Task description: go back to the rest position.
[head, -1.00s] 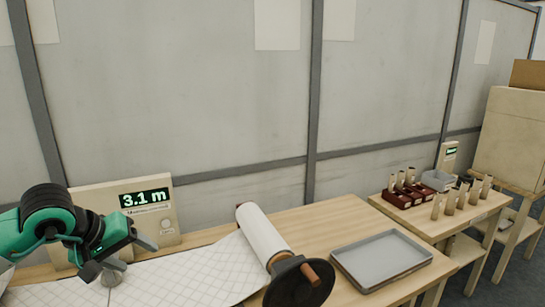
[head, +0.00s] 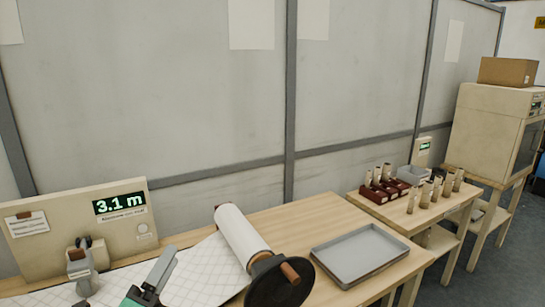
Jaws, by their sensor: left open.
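My left gripper (head: 158,272) shows at the bottom edge, left of centre, with green housing and a grey finger. It is open and appears empty; most of it is cut off by the frame. It is in front of the white quilted wadding sheet (head: 203,272). The wadding roll (head: 242,236) lies to its right, with a black disc and brown handle (head: 290,274) at its near end. A grey upright device (head: 80,268) stands on the sheet to the gripper's left, apart from it. My right gripper is not in view.
A display panel (head: 120,232) reading 3.1 m stands behind the sheet. An empty grey tray (head: 355,255) lies on the wooden table (head: 310,215). A side table at right holds dark red blocks (head: 380,190) and several small tan rolls (head: 436,190). The table behind the tray is clear.

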